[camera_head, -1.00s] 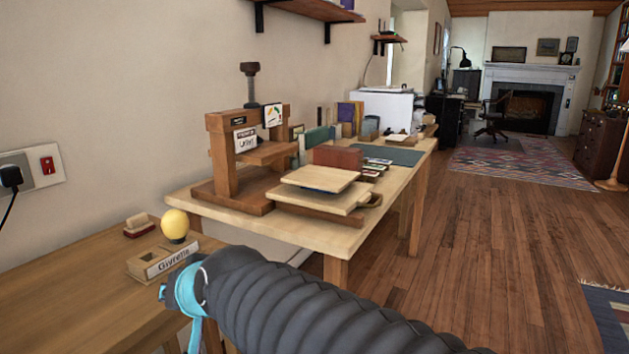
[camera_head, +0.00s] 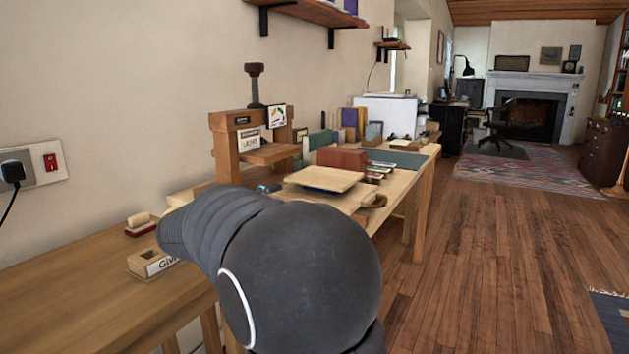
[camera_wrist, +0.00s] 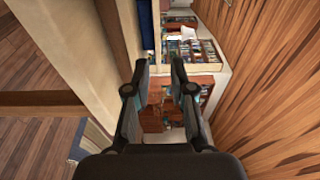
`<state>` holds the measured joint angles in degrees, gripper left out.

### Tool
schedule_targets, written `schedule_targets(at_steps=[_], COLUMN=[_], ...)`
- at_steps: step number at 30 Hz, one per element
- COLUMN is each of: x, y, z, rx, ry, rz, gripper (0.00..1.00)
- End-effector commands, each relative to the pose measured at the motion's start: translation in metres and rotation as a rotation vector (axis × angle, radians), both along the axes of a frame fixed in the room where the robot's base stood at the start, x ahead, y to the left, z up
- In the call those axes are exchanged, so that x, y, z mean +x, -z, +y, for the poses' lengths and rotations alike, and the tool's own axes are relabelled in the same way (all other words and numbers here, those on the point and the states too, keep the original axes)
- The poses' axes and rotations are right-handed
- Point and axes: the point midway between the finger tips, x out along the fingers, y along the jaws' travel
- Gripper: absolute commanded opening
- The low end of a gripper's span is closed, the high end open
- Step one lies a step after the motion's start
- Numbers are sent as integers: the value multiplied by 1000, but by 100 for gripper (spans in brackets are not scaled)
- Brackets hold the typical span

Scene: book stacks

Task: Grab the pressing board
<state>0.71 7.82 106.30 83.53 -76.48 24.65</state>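The likely pressing board is a pale, flat wooden board (camera_head: 323,178) in the head view. It lies on top of other boards on the far table, in front and to the right of the wooden press (camera_head: 228,150). A dark blue edge shows under it.
The near table (camera_head: 80,265) holds a small labelled box (camera_head: 150,262) and a wooden block (camera_head: 141,224). A reddish-brown block (camera_head: 341,159) and upright books stand behind the boards. A green mat (camera_head: 398,159) lies beyond.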

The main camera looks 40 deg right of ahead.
Motion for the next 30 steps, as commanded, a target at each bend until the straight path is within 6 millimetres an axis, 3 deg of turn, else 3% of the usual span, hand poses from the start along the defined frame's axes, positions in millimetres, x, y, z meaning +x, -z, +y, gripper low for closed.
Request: schedule_targets(at_steps=[5, 15, 26, 30], x=[-2, 10, 15, 18], y=[4, 4, 4, 4], z=[-15, -72, -94, -111], rx=[8, 8, 7, 6], ry=[46, 43, 41, 42], rz=[-8, -7, -7, -6], gripper=[23, 23, 23, 23])
